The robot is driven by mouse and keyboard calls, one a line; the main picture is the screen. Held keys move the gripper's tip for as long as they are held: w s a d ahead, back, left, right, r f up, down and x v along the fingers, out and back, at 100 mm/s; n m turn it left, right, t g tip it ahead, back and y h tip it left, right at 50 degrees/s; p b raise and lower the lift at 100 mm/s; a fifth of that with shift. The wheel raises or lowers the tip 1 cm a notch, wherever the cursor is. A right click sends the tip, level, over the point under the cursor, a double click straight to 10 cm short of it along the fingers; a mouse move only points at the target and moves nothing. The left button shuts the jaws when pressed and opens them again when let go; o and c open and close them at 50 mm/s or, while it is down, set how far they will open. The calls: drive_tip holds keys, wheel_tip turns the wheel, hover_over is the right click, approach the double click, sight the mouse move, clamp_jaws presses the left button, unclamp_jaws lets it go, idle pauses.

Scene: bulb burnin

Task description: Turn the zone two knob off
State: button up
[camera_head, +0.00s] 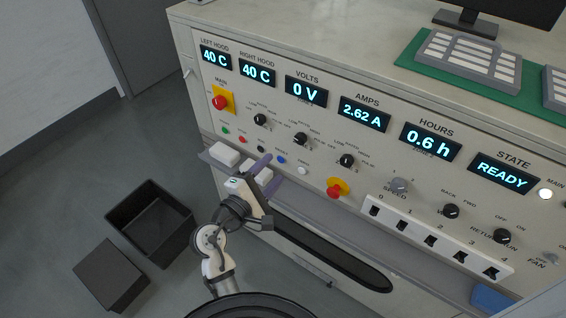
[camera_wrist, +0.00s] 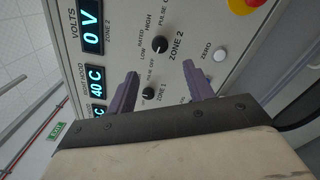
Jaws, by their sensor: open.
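The zone two knob (camera_wrist: 167,46) is a black round knob on the upright panel face, beside the printed "ZONE 2" label. In the head view the same knob (camera_head: 300,138) sits below the volts display. The labels around it include low, rated, high and off; I cannot tell which one its pointer marks. My gripper (camera_wrist: 160,72) is open and empty, with purple fingers facing the panel. In the wrist view the zone two knob lies just beyond the fingertips. In the head view my gripper (camera_head: 264,172) is below the knob row, apart from it.
The zone 1 knob (camera_wrist: 148,93) shows between my fingers in the wrist view. Another black knob (camera_head: 346,160) is to the right of zone two. A red stop button (camera_head: 335,188) and a white switch strip (camera_head: 430,240) are lower right. A black bin (camera_head: 150,222) stands on the floor.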

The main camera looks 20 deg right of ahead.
drive_tip(key=shift+v, duration=1.45)
